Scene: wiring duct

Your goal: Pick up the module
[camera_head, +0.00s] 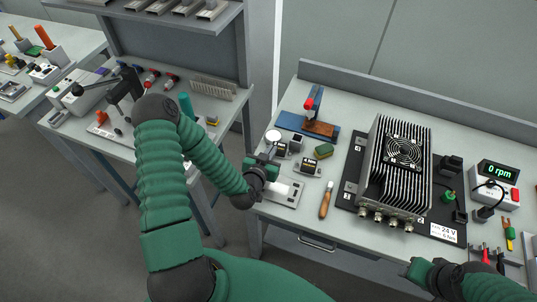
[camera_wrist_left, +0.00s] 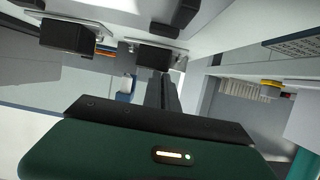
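The frames do not make clear which object the module is. A large grey finned unit with a fan (camera_head: 385,165) stands on a black board on the right bench. Two small black blocks on metal plates (camera_head: 311,166) lie left of it; similar blocks show close up in the left wrist view (camera_wrist_left: 68,35). My left gripper (camera_head: 268,178) is at the bench's left edge, beside a white and grey tray-like piece (camera_head: 284,193). Its dark fingers (camera_wrist_left: 164,92) look close together, but their gap is unclear. My right gripper (camera_head: 422,270) is at the bench's front edge, its fingertips unclear.
A meter reading 0 rpm (camera_head: 498,173), cables and a 24 V label (camera_head: 444,233) are at right. A second bench (camera_head: 225,105) stands at left.

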